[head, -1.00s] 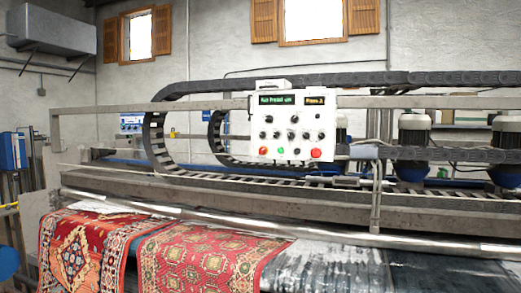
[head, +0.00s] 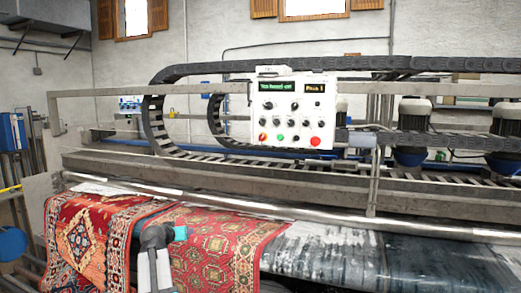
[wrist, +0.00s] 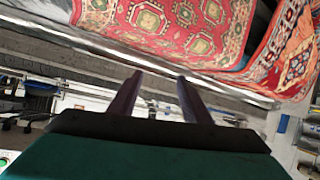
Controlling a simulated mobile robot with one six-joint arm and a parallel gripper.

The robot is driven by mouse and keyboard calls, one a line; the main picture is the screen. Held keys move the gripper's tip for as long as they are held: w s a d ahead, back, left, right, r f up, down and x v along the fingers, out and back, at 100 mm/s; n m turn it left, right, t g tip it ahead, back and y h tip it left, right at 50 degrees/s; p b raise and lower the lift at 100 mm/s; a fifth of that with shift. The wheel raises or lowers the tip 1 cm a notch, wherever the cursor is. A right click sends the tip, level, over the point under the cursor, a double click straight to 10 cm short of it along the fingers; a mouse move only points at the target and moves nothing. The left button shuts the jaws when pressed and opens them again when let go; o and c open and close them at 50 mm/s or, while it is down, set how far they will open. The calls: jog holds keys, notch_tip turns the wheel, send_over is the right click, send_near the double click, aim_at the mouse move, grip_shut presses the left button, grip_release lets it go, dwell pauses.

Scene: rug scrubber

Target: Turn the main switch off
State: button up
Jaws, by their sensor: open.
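The white control panel (head: 293,103) hangs on the machine's rail, with two lit displays on top and rows of dark knobs. At its lower left is a small red and yellow rotary knob (head: 262,137), which looks like the main switch; its exact setting is too small to tell. A green button and a large red button sit to its right. My gripper shows in the wrist view (wrist: 160,78), its two dark fingers parted with nothing between them. In the head view my arm is low, in front of the rugs and well below the panel.
Red patterned rugs (head: 215,245) lie over the machine's front, below a long metal roller (head: 290,212). A grey frame beam and a black cable chain (head: 400,63) run beside the panel. A blue round object (head: 11,243) is at the left edge.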

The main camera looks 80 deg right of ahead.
jog(key=s+d+r+m+g+h+p, duration=0.1)
jog(key=s+d+r+h, duration=0.15)
jog(key=s+r, duration=0.6)
jog(key=s+d+r+m+g+h+p, duration=0.15)
jog(key=s+d+r, duration=0.35)
jog(key=r, duration=0.7)
jog(key=m+g, duration=0.2)
send_near(261, 139)
jog(key=s+v, duration=0.1)
jog(key=v, duration=0.4)
jog(key=shift+w+d+f+h+p, duration=0.1)
jog(key=shift+w+f+h+p, duration=0.2)
jog(key=shift+w+f+h, duration=0.1)
jog(key=shift+d, duration=0.1)
jog(key=d+p, duration=0.1)
jog(key=d, duration=0.2)
jog(key=s+d+p, duration=0.1)
jog(key=d+p, duration=0.1)
jog(key=d, duration=0.2)
jog(key=s+d+p, duration=0.1)
jog(key=d, duration=0.3)
jog(key=shift+r+p, duration=0.1)
jog(key=shift+p, duration=0.25)
jog(key=shift+s+d+p, duration=0.15)
jog(key=shift+d+p, duration=0.1)
jog(key=shift+d, duration=0.3)
jog(key=shift+s+d+p, duration=0.15)
jog(key=shift+d+p, duration=0.05)
jog(key=shift+d, duration=0.4)
